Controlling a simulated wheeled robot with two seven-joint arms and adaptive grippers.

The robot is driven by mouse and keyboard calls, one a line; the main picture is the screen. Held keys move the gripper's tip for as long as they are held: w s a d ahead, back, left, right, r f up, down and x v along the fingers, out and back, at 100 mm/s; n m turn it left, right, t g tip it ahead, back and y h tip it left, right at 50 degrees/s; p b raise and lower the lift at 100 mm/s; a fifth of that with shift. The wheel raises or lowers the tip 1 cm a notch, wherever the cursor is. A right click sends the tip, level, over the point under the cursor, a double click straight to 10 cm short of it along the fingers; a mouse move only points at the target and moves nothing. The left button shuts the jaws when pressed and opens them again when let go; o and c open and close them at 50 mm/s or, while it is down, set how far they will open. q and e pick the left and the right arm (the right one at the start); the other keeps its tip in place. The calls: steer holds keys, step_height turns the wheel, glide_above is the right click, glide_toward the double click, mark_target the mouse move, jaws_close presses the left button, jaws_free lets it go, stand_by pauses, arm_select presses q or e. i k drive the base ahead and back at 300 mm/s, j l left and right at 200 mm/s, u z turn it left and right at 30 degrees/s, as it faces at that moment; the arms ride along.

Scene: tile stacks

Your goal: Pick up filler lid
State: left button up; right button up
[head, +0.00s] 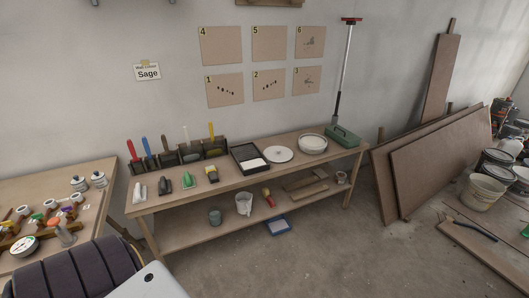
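A flat white round disc (279,154), which looks like the filler lid, lies on the top of the wooden workbench (225,179). A round tub (313,144) with a pale top stands to its right, close beside it. A black tray (248,158) with a white block in it lies to the disc's left. Nothing covers the disc. Neither of my grippers shows in the head view.
A green toolbox (343,136) stands at the bench's right end. Several coloured-handled tools stand in dark holders at the back left. A second table (87,215) is at the left. Brown boards (440,160) lean at the right.

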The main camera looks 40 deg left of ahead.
mark_target(277, 154)
steer(key=i+l+u, duration=1)
steer(key=k+j, duration=0.05)
steer(key=k, duration=0.05)
